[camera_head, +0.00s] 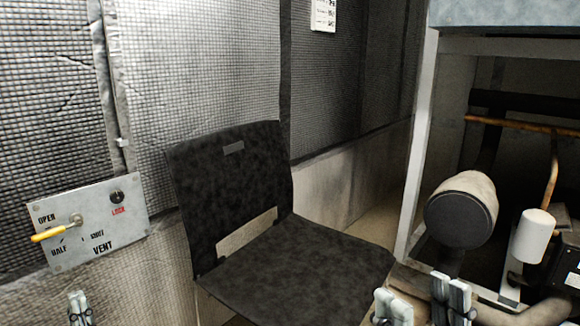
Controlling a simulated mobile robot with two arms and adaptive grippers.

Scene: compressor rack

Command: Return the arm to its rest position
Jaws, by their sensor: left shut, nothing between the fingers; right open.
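My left gripper (80,308) shows at the bottom left edge, with its fingertips together and nothing between them. It is below the vent panel and apart from it. My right gripper (421,300) shows at the bottom right, with its two fingers spread apart and nothing visible between them. It is in front of the rack's lower edge and to the right of the chair seat. Only the fingertips of both grippers are in view; both arms are hidden below the frame.
A dark chair (300,265) stands between my grippers. A grey vent panel (75,245) with a yellow lever (50,234) is on the left wall. At right, a white-framed rack (412,165) holds a dark-faced cylinder (458,212), a white canister (533,236) and a rusty pipe (515,124).

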